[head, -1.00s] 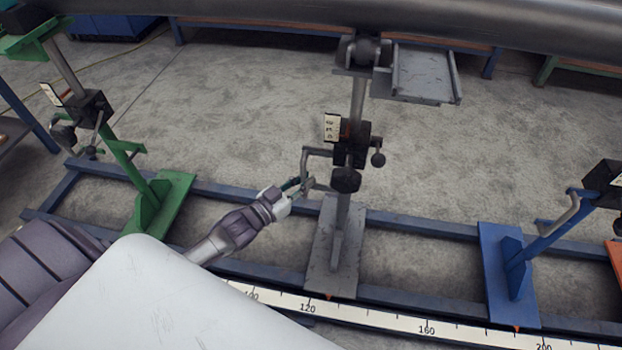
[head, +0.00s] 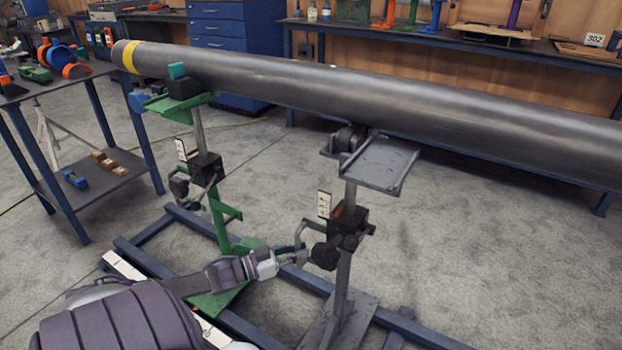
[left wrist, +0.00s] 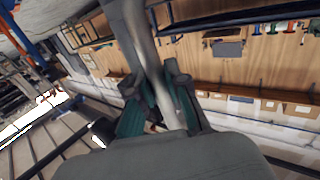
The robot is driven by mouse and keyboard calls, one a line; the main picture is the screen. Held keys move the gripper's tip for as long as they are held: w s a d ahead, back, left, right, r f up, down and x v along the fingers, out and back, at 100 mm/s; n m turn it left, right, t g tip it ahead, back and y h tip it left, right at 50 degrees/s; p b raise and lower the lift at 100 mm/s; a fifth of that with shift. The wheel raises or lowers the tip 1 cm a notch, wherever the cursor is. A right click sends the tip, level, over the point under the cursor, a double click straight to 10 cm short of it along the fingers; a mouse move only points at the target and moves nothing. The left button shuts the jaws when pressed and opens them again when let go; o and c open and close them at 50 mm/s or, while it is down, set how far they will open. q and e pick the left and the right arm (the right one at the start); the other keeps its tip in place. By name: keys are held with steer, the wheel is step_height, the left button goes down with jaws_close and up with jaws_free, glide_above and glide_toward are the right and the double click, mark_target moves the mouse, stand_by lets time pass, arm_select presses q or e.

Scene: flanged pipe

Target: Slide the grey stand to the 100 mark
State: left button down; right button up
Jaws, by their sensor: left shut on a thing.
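The grey stand (head: 343,285) stands upright on the blue rails, with its flat base (head: 338,325) cut off by the lower picture edge. Its grey handle (head: 299,232) hangs beside the black clamp block. My left gripper (head: 296,256) is at this handle. In the left wrist view the left gripper (left wrist: 158,100) has its green-padded fingers shut around a grey bar (left wrist: 142,40), the handle. The white scale strip (head: 125,270) shows only in part at the lower left; its numbers cannot be read, and the stand's pointer is hidden. My right gripper is out of view.
A green stand (head: 218,220) stands on the rails (head: 195,222) to the left of the grey one. A long dark pipe (head: 400,95) runs above both stands. A side table (head: 90,165) is at the left and a workbench (head: 450,50) at the back.

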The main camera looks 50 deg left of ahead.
arm_select(q)
steer(key=shift+a, duration=0.3)
steer(key=c, duration=1.1)
jaws_free()
steer(key=shift+s, duration=0.1)
steer(key=shift+c, duration=0.2)
steer(key=shift+s, duration=0.1)
steer(key=v, duration=1.1)
steer(key=shift+s, duration=0.35)
